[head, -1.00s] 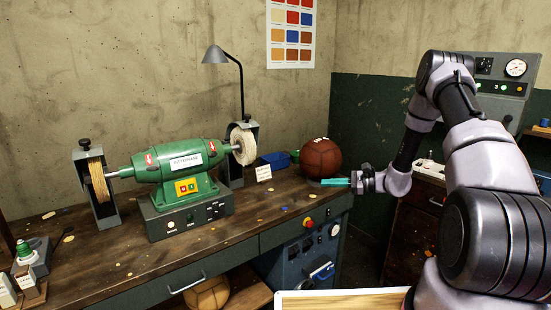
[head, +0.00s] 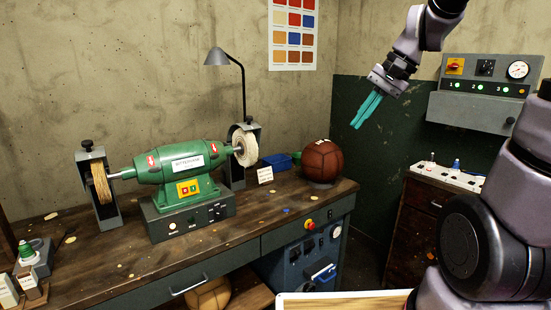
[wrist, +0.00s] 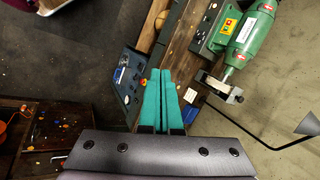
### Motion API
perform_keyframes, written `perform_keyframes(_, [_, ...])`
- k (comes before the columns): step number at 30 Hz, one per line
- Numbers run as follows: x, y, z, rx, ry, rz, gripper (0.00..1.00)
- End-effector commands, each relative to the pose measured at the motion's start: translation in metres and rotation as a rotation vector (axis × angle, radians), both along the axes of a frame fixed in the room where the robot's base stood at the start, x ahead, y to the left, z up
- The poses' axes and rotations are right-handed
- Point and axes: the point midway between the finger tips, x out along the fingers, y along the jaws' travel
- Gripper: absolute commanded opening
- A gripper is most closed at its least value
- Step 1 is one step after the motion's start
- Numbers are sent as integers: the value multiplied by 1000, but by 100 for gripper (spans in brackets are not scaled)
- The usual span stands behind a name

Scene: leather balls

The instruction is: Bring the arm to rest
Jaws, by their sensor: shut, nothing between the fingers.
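My gripper (head: 368,110) is raised in the air at the upper right of the head view, its teal fingers together and empty, pointing down and left. In the wrist view the teal fingers (wrist: 162,100) lie side by side over the bench edge and floor. A brown leather ball (head: 321,161) sits on a low ring stand at the right end of the workbench, below and left of the gripper and apart from it.
A green buffing machine (head: 183,175) stands on the wooden workbench (head: 115,262). A grey lamp (head: 216,57) rises behind it. A control panel (head: 487,90) hangs on the right wall above a dark cabinet (head: 420,232). Another ball (head: 208,295) lies under the bench.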

Motion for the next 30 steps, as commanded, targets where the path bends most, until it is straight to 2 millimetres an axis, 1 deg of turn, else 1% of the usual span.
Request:
perform_keyframes(1, [-15,-4,11,-43,-54,11,0])
perform_keyframes(6, [-57,-21,33,-188,-217,30,0])
perform_keyframes(9, [-77,-32,42,-257,-303,34,0])
perform_keyframes(12, [-91,-39,48,-306,-371,36,0])
perform_keyframes(15, [-99,-45,52,-338,-415,36,0])
perform_keyframes(18, [-103,-47,53,-352,-433,36,0])
perform_keyframes(30, [-103,-48,53,-354,-436,35,0])
